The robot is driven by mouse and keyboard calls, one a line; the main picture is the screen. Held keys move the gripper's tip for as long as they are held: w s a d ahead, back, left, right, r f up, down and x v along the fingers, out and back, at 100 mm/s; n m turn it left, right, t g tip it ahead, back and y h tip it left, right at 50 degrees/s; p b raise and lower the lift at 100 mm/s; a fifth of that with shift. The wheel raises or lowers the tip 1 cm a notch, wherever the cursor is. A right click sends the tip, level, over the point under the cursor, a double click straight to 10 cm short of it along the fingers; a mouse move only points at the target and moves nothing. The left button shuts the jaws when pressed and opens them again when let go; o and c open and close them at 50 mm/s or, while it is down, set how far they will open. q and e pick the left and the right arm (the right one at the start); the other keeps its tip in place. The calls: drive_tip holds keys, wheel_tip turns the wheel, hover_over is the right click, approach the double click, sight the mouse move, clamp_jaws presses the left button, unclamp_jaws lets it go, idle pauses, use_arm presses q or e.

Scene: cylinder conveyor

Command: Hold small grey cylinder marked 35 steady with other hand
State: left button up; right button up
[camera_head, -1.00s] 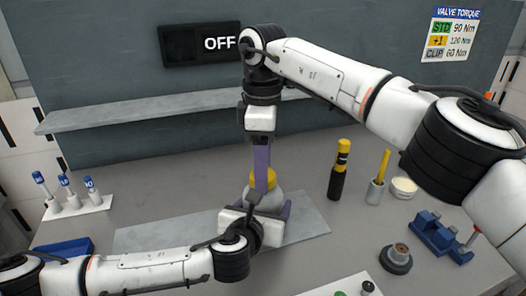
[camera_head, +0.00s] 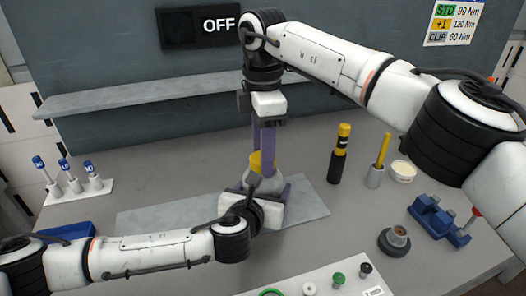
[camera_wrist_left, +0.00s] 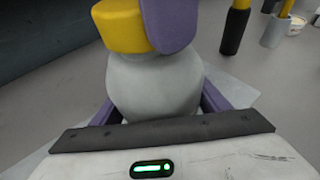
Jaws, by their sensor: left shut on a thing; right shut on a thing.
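A light grey rounded body with a yellow cap (camera_head: 255,162) stands near the table's middle; no 35 mark is visible. The grey body (camera_wrist_left: 150,88) fills the middle of the left wrist view. My left gripper (camera_head: 265,184) is shut around this body from the front, a purple finger on each side. My right gripper (camera_head: 263,158) points down from above, shut on the yellow cap with its purple fingers. In the left wrist view one of its fingers (camera_wrist_left: 170,22) lies against the cap. The left wrist and fingers hide the body's lower part in the head view.
A flat grey plate (camera_head: 150,222) lies underneath. To the right stand a black-and-yellow tool (camera_head: 338,158), a grey cup (camera_head: 375,177), a blue block (camera_head: 432,217) and a dark round part (camera_head: 394,241). Blue-topped pieces (camera_head: 66,178) stand left. A white board (camera_head: 320,275) lies in front.

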drive_tip(key=n, duration=0.6)
drive_tip(key=shift+n, duration=0.4)
drive_tip(key=n, duration=1.4)
drive_tip(key=shift+n, duration=0.4)
drive_tip(key=n, duration=0.6)
drive_tip(key=shift+r, duration=0.1)
drive_tip(key=n, duration=0.6)
drive_tip(key=shift+n, duration=0.4)
drive_tip(key=n, duration=1.4)
drive_tip(key=shift+n, duration=0.4)
drive_tip(key=n, duration=0.6)
drive_tip(key=o, duration=1.2)
